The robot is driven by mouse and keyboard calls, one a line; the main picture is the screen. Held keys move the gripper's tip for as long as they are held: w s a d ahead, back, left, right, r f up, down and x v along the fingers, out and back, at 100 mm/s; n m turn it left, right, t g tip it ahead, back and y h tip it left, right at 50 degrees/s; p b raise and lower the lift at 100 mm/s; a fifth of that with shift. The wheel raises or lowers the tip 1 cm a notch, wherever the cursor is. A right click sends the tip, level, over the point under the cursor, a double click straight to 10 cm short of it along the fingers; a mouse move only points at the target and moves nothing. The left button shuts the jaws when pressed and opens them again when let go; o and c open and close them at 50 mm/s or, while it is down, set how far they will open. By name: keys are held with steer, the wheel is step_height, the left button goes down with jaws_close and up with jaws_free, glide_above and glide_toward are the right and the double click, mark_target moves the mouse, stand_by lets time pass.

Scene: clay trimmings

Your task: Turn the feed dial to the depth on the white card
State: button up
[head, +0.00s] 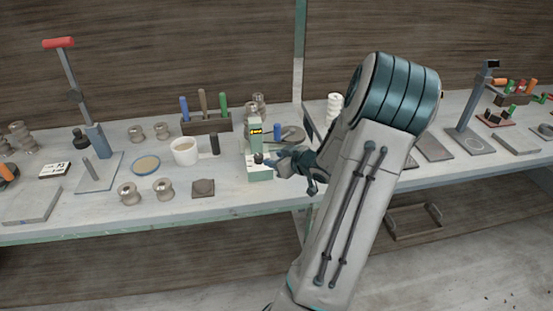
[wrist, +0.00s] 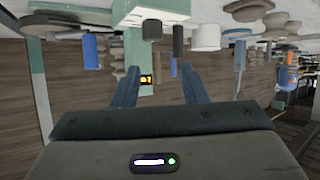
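A pale green machine (head: 255,136) stands mid-bench with a small lit yellow display (head: 255,131), too small to read. A dark round dial (head: 258,158) sits low on its front. The wrist view is upside down and shows the dial (wrist: 152,30) on the pale base, with the display (wrist: 146,80) between my fingers. My gripper (wrist: 158,68) is open and empty, its fingertips close to the machine but apart from the dial. In the head view my gripper (head: 272,163) is just right of the dial. The white card (head: 55,170) lies at the left; its dark marks are unclear.
A dark cylinder (head: 214,144) and a white cup (head: 185,151) stand left of the machine. A tool rack (head: 206,126) is behind them. A blue cylinder (head: 278,131) and a dark disc (head: 292,134) are near the machine's right. Bench front below the machine is clear.

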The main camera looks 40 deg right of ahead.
mark_target(261, 157)
steer(key=shift+t+y, duration=0.3)
steer(key=x, duration=0.4)
steer(key=d+f+x, duration=0.1)
steer(key=x, duration=0.3)
steer(key=p+x, duration=0.1)
steer(key=x, duration=0.2)
steer(key=shift+w+d+f, duration=0.1)
steer(key=shift+d+f, duration=0.2)
steer(key=shift+f, duration=0.1)
steer(key=c, duration=0.7)
steer(key=shift+d, duration=0.25)
steer(key=shift+a, duration=0.2)
steer(key=shift+f+m+b, duration=0.1)
steer(key=shift+m+b, duration=0.2)
steer(key=shift+b, duration=0.2)
